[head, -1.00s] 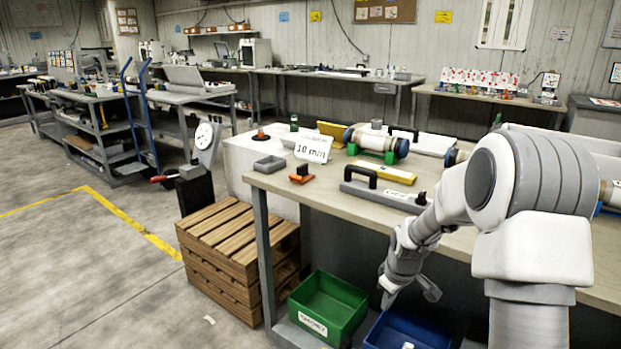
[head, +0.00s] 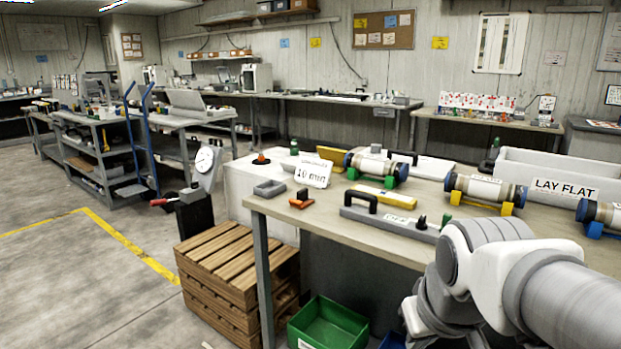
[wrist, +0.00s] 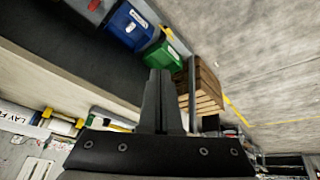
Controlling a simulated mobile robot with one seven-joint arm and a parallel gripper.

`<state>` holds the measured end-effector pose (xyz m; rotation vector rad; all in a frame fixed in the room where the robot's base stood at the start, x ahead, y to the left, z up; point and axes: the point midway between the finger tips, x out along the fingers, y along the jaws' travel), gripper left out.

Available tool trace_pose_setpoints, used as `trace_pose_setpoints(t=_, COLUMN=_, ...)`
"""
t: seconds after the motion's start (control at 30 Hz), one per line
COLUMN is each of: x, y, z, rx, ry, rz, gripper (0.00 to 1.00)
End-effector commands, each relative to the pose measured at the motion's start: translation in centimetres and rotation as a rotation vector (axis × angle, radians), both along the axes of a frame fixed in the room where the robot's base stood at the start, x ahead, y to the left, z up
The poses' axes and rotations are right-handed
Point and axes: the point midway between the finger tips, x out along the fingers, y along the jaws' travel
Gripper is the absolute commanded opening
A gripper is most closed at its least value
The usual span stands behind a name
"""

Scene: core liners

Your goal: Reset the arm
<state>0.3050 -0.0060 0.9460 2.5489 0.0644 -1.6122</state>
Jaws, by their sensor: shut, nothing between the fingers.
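My arm (head: 480,265) reaches in from the lower right in the head view, in front of the workbench's near edge. Its wrist end runs off the bottom of that view, so the fingers do not show there. In the wrist view my gripper (wrist: 159,73) shows two dark fingers pressed together with nothing between them. Beyond the fingertips are the green bin (wrist: 165,56) and the blue bin (wrist: 128,26), both apart from the gripper as far as I can tell.
The workbench (head: 300,212) holds cylinders on coloured cradles, a grey tool (head: 388,222), a "10 min" sign (head: 313,174) and a white "LAY FLAT" tray (head: 565,188). A green bin (head: 328,325) sits under it. A wooden pallet stack (head: 238,262) stands left.

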Motion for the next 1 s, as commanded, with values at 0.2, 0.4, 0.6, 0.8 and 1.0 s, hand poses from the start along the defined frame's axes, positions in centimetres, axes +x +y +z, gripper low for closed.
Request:
trace_pose_setpoints(t=0.2, x=-4.7, y=0.5, z=0.5, rx=0.065, ry=-0.044, rz=-0.077, gripper=0.0)
trace_pose_setpoints(t=0.4, x=-5.9, y=0.6, z=4.0, rx=0.087, ry=-0.048, rz=-0.103, gripper=0.0)
trace_pose_setpoints(t=0.6, x=-5.9, y=0.6, z=8.7, rx=0.086, ry=-0.049, rz=-0.101, gripper=0.0)
trace_pose_setpoints(t=0.8, x=-5.9, y=0.6, z=14.1, rx=0.086, ry=-0.049, rz=-0.101, gripper=0.0)
trace_pose_setpoints(t=1.0, x=-5.9, y=0.6, z=19.1, rx=0.085, ry=-0.049, rz=-0.101, gripper=0.0)
